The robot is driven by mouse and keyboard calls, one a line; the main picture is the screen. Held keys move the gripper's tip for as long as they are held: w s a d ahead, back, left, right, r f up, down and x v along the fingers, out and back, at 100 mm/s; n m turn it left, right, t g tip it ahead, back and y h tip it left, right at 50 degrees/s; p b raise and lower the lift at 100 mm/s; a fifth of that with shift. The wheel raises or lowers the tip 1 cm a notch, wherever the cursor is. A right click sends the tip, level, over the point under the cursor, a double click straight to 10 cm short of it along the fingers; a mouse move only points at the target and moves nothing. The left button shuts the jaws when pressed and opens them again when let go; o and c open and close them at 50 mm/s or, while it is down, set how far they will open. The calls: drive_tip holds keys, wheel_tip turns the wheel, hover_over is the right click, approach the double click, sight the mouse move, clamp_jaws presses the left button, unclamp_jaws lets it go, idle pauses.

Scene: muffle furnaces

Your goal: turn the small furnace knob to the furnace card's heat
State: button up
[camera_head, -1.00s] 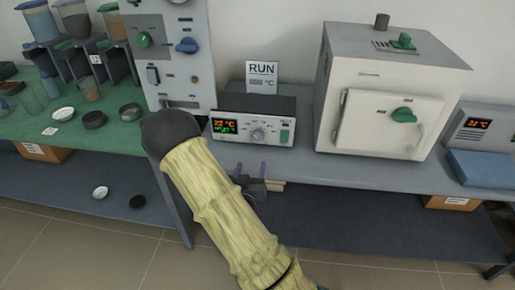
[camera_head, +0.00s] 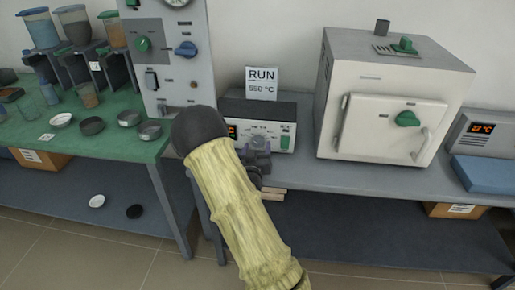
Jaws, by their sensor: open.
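The furnace card (camera_head: 262,82) stands behind the low control box (camera_head: 287,110) and reads RUN, with what looks like 550 °C. The box's front has a lit display (camera_head: 232,131), mostly hidden by my arm, and a green switch (camera_head: 285,142) at its right. My gripper (camera_head: 256,143) is in front of the middle of the box, open, with its purple fingers pointing toward the panel. It hides the round knob there. I cannot tell if the fingers touch the knob.
A white furnace (camera_head: 390,120) with a green door knob stands to the right. A blue-topped unit with a 22 °C display (camera_head: 482,128) is at the far right. A tall grey panel (camera_head: 170,60) with knobs stands left, beside a green table (camera_head: 105,145) with dishes.

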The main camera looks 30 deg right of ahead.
drive_tip(key=shift+w+d, duration=0.15)
drive_tip(key=shift+w, duration=0.15)
drive_tip(key=c, duration=1)
